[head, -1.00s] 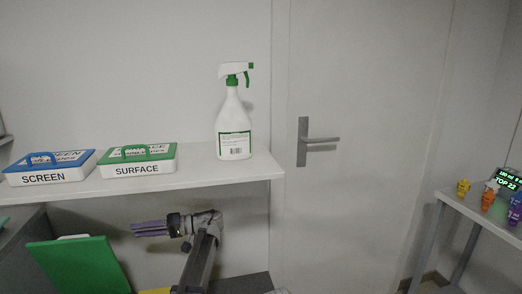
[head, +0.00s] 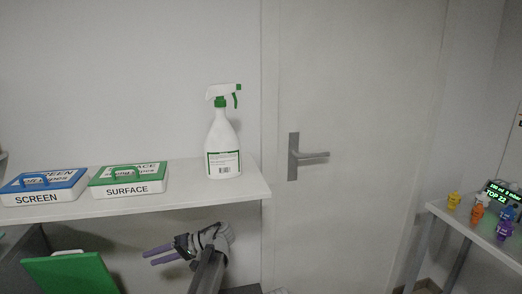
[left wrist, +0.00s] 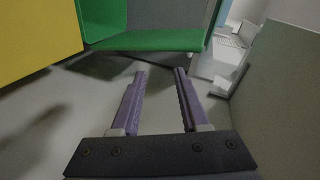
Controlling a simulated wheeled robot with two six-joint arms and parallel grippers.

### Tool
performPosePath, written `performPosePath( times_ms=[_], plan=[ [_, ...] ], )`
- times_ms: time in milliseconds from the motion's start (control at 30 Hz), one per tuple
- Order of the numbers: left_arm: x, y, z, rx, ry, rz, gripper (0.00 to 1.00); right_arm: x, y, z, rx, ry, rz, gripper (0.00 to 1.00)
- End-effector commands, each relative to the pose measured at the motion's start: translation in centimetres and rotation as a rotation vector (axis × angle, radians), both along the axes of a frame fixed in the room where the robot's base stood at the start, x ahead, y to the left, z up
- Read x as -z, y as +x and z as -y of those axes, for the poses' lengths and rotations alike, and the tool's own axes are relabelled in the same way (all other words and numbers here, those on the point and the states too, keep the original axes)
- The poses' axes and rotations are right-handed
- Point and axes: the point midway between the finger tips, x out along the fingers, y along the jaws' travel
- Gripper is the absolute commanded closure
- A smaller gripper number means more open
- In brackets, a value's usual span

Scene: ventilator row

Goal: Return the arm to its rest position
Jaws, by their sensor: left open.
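My left gripper (head: 160,255) is below the white shelf in the head view, its purple fingers pointing left. In the left wrist view the two fingers (left wrist: 158,92) are apart with nothing between them. The green lid or panel (head: 72,274) lies left of and below the gripper in the head view. A green panel (left wrist: 150,40) also shows ahead of the fingers in the left wrist view, apart from them. My right gripper is in neither view.
The shelf (head: 240,193) holds a blue SCREEN box (head: 40,196), a green SURFACE box (head: 128,189) and a spray bottle (head: 222,145). A door handle (head: 305,156) is right of it. A side table (head: 470,228) at right bears several small coloured items. A yellow panel (left wrist: 35,35) is at left.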

Motion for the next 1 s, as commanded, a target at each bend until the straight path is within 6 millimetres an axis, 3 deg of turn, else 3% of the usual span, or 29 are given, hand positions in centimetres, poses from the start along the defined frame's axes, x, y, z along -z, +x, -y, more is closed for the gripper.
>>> performPosePath(
  times_ms=[33,233,400,600,800,1000],
  plan=[
    [-0.9,-1.2,0.9,0.024,-0.048,-0.015,0.55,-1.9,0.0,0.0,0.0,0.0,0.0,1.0],
    [-1.1,-5.5,6.1,0.147,-0.319,-0.097,0.55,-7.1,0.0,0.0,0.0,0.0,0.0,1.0],
    [-2.0,-11.3,13.3,0.311,-0.642,-0.196,0.55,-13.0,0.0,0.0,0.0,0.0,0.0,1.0],
    [-3.7,-17.5,21.0,0.477,-0.954,-0.284,0.55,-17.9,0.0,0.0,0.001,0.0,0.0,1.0],
    [-4.9,-20.9,25.1,0.565,-1.121,-0.325,0.55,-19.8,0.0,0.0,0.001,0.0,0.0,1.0],
    [-4.8,-21.4,26.0,0.583,-1.155,-0.333,0.55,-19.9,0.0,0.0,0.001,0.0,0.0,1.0]
  ],
)
